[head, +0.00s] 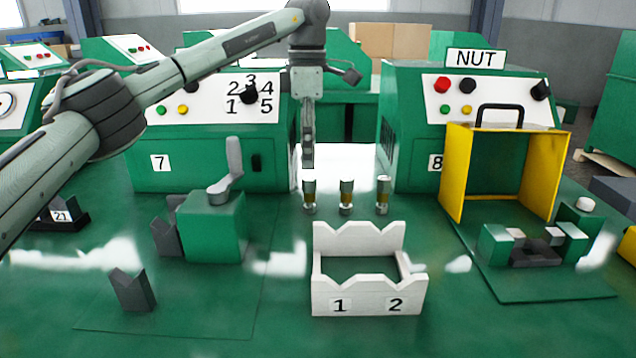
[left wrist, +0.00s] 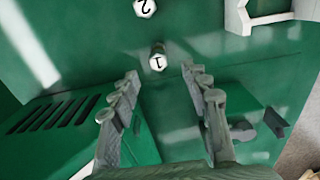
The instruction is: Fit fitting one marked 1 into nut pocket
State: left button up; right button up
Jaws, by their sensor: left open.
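Fitting one, with a 1 on its white top in the left wrist view (left wrist: 157,60), stands upright, leftmost of three fittings in the head view (head: 309,196). My left gripper (head: 308,163) points down above it, open and empty. In the left wrist view its fingertips (left wrist: 161,75) are apart, with fitting one just beyond them. Fitting two (left wrist: 145,7) stands beside it, second in the head view (head: 346,197). The NUT machine (head: 476,58) is at the right. A dark block (head: 537,253), apparently the nut pocket, sits between green blocks before it. My right gripper is not in view.
A third fitting (head: 383,195) stands at the row's right. A white notched rack (head: 368,302) marked 1 and 2 stands empty in front. A yellow guard (head: 457,180) frames the NUT station. Machine 7 (head: 210,165) and a green block (head: 214,232) with an upright lever are left.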

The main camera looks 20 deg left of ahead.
aim_at(309, 178)
pick_arm(q)
jog(key=shift+s+f, duration=0.2)
jog(key=shift+f, duration=1.05)
jog(key=f, duration=0.5)
jog(key=shift+w, duration=0.3)
grip_shut()
